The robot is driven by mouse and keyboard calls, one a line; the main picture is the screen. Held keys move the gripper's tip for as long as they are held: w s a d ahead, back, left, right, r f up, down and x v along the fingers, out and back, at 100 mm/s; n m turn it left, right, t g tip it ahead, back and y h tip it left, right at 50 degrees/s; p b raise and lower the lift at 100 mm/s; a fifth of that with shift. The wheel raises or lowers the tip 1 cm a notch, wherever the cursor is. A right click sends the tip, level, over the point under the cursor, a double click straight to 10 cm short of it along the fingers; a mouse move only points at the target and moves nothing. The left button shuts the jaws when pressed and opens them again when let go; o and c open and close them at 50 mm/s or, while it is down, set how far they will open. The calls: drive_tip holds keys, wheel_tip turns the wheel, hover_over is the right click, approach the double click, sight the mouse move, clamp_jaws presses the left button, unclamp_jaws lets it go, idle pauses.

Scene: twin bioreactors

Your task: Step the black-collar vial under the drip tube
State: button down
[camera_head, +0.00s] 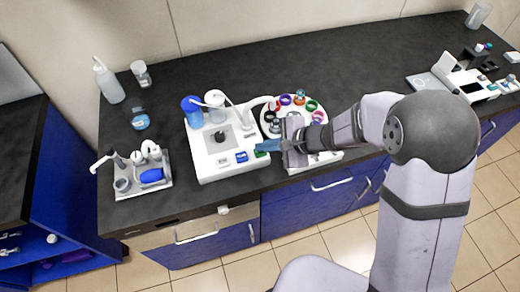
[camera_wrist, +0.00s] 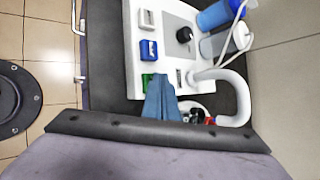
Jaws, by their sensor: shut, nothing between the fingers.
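A white round carousel (camera_head: 266,106) holds several vials with coloured collars. A dark-collared vial (camera_head: 269,116) sits at its left side, close to the white curved drip tube (camera_head: 262,101); I cannot tell if it is exactly under the tube's end. The drip tube also shows in the wrist view (camera_wrist: 238,90), with dark and red collars partly hidden below it. My gripper (camera_head: 259,147) has blue fingers, shut and empty, with tips at the green button (camera_wrist: 148,79) on the white bioreactor base (camera_head: 205,165). Whether they touch or press it is unclear.
A blue button (camera_wrist: 148,49) and a grey button (camera_wrist: 146,19) stand beside the green one. A black knob (camera_head: 219,136), a blue bottle (camera_head: 192,112) and a clear bottle (camera_head: 215,106) are on the base. A small tool tray (camera_head: 128,190) stands at left. Bare counter lies behind.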

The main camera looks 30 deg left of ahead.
sight(264, 154)
drive_tip(key=shift+r+p, duration=0.45)
drive_tip(key=shift+r, duration=0.5)
drive_tip(key=shift+r+p, duration=1.8)
drive_tip(key=shift+r, duration=0.55)
drive_tip(key=shift+s, duration=0.1)
